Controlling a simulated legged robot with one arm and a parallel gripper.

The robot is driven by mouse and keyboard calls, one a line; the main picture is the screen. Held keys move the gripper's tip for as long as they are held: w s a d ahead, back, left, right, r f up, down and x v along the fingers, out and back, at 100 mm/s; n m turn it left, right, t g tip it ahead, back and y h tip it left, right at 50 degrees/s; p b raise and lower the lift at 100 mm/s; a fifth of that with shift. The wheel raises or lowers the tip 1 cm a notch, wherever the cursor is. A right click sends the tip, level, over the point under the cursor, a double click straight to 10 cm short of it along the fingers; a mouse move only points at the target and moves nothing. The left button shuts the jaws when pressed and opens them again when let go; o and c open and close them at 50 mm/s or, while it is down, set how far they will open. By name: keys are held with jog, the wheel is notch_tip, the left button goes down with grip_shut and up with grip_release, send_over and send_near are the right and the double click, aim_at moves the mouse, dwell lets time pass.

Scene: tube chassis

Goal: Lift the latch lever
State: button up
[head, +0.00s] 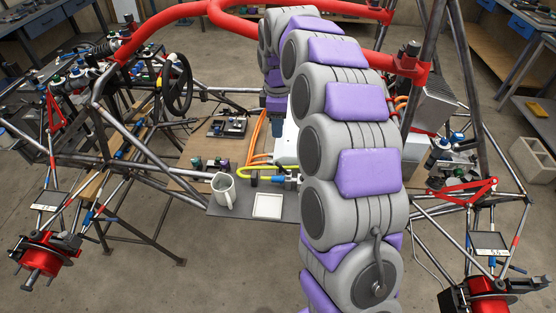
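I cannot pick out a latch lever for certain in the head view. My grey and purple arm rises from the lower right, bends over at the top and comes down over the middle of the chassis. It covers much of the centre. My gripper (278,127) seems to be the small blue-grey end pointing down beside a white box (287,148). It is too small and partly covered, so its fingers and anything between them cannot be made out. The tube chassis (240,91) has grey tubes and a red hoop (270,31).
Orange cables (257,132) and a yellow-green hose (245,173) lie close by. A steering wheel (178,86) stands left. Red hubs (40,261) flank the front. Open floor (235,275) lies in front.

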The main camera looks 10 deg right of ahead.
aim_at(277, 162)
notch_tip(277, 162, down, 15)
jog(key=shift+a+f+b, duration=0.1)
jog(key=shift+f+b, duration=0.1)
jog(key=shift+b, duration=1)
jog(key=shift+c, duration=0.2)
grip_shut()
